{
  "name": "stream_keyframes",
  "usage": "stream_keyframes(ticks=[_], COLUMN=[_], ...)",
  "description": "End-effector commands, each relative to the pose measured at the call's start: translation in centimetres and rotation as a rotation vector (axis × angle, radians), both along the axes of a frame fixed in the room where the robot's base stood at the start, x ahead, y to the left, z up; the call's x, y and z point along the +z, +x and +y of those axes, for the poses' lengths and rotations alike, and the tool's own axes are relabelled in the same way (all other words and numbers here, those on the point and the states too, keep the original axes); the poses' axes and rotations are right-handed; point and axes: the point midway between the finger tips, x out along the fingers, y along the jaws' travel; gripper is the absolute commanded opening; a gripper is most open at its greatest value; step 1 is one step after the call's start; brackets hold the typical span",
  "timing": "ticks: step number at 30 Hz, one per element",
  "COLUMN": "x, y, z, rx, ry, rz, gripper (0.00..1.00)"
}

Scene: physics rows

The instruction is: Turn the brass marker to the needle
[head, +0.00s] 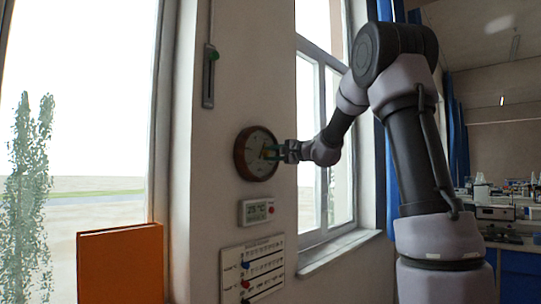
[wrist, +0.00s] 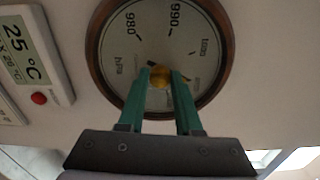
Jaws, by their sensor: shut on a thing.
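A round barometer (head: 243,153) with a brown rim hangs on the wall between the windows. In the wrist view its pale dial (wrist: 152,35) reads hPa, with 980, 990 and 1000 visible. The brass marker's knob (wrist: 159,76) sits at the dial's middle, between the green fingertips of my gripper (wrist: 160,78). My gripper is shut on this knob; in the head view my gripper (head: 272,152) reaches the dial from the right. A dark pointer shows partly beside the right finger; the fingers hide the lower dial, and I cannot tell how marker and needle line up.
A thermometer display (head: 256,211) reading 25 °C with a red button hangs just below the barometer. A chart with coloured knobs (head: 251,268) is lower. A slider with a green knob (head: 210,75) is above left.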

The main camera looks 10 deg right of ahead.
Motion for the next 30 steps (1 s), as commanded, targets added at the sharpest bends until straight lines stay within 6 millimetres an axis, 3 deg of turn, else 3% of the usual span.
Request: stream_keyframes(ticks=[23, 24, 26, 30], x=[-0.2, -0.2, -0.2, -0.13], y=[0.0, 0.0, 0.0, 0.0], z=[-0.03, -0.03, -0.03, -0.02], rx=[-0.001, -0.001, -0.001, 0.0], ry=[-0.094, -0.094, -0.094, -0.093], rz=[-0.063, -0.063, -0.063, -0.065], gripper=[0.0, 0.37, 0.6, 0.63])
